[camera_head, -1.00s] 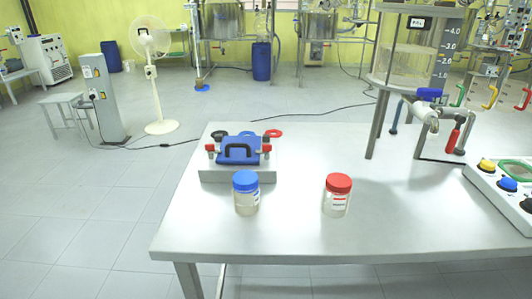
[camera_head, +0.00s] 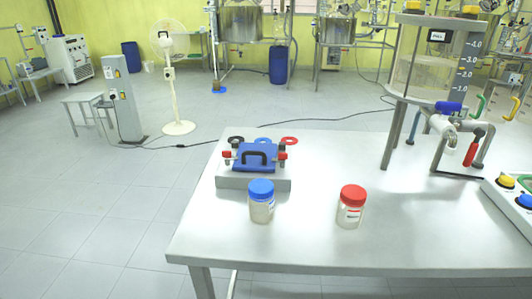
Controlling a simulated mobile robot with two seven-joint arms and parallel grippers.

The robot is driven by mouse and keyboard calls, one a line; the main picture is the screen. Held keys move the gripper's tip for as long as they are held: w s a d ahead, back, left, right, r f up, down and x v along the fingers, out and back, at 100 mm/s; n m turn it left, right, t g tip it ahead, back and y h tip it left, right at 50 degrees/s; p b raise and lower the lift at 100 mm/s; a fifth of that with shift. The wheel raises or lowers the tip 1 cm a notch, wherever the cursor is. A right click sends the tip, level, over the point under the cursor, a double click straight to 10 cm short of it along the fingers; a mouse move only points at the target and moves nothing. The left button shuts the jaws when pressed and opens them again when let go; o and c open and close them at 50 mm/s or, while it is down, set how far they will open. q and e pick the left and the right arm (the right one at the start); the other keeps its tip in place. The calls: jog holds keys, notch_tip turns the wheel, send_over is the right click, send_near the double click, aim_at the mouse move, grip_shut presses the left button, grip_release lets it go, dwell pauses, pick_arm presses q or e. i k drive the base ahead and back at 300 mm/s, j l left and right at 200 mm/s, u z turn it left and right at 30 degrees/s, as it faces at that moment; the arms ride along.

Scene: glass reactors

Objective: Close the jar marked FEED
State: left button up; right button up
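Two jars stand upright on the table. One has a blue lid (camera_head: 261,190) on top of a clear body (camera_head: 262,212) with a pale label. The other has a red lid (camera_head: 353,194) on top of a similar body (camera_head: 349,216) with a white label and red print. The print is too small to read, so I cannot tell which jar is marked FEED. I cannot tell how tightly either lid sits. Neither of my grippers is in view.
A blue clamp-like fixture with a black handle (camera_head: 255,157) sits on a grey block behind the blue-lidded jar. Black, blue and red rings (camera_head: 289,141) lie behind it. A glass vessel with valves (camera_head: 452,120) and a button panel (camera_head: 510,200) stand right. The table front (camera_head: 300,250) is clear.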

aim_at(260, 212)
jog(key=j+z, duration=0.3)
jog(key=j, duration=0.35)
jog(key=k+j+z, duration=0.1)
jog(key=j+z, duration=0.2)
jog(key=j, duration=0.3)
